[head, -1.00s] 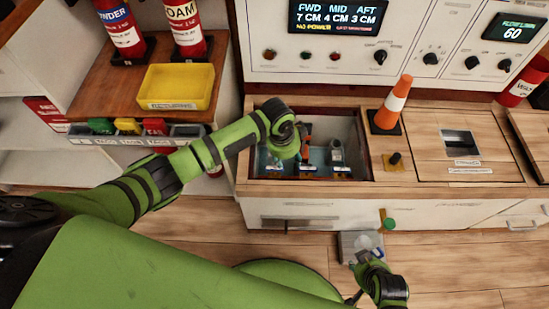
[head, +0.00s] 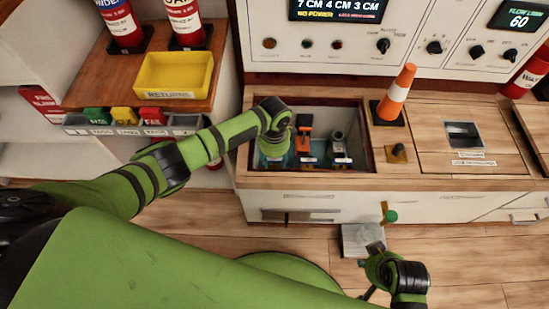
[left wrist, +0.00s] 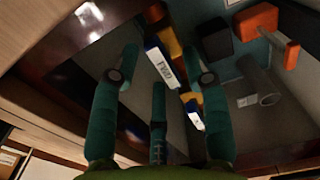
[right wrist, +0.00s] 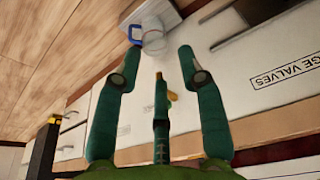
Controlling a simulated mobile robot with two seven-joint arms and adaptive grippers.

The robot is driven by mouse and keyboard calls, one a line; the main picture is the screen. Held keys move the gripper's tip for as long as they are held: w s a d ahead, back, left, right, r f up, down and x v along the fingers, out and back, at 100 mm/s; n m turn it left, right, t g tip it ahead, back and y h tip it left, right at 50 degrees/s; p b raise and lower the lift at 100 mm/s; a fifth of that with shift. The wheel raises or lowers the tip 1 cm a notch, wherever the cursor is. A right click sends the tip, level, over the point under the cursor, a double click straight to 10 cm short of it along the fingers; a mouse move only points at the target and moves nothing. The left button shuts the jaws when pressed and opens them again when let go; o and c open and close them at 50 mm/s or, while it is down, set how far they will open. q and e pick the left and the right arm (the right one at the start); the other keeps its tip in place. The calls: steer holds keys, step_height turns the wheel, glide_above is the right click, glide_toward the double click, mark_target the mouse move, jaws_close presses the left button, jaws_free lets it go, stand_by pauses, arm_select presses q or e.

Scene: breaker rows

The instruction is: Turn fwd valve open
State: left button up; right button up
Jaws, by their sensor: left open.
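In the head view my left gripper (head: 275,152) reaches down into the left part of an open recess (head: 356,112) in the counter. In the left wrist view its fingers (left wrist: 163,76) are apart, with a blue-and-white FWD label (left wrist: 160,66) beyond and between them. Yellow parts (left wrist: 170,42) show next to the label. The fwd valve itself is mostly hidden behind my gripper in the head view. An orange-handled valve (head: 304,132) and a grey valve (head: 338,145) stand to its right. My right gripper (right wrist: 160,65) is open and empty, low in front of the counter.
A yellow tray (head: 174,98) is on the left shelf. A grey box (head: 360,240) lies on the floor near my right gripper. The recess walls are close around my left gripper.

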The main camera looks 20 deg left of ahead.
arm_select(q)
jaws_close()
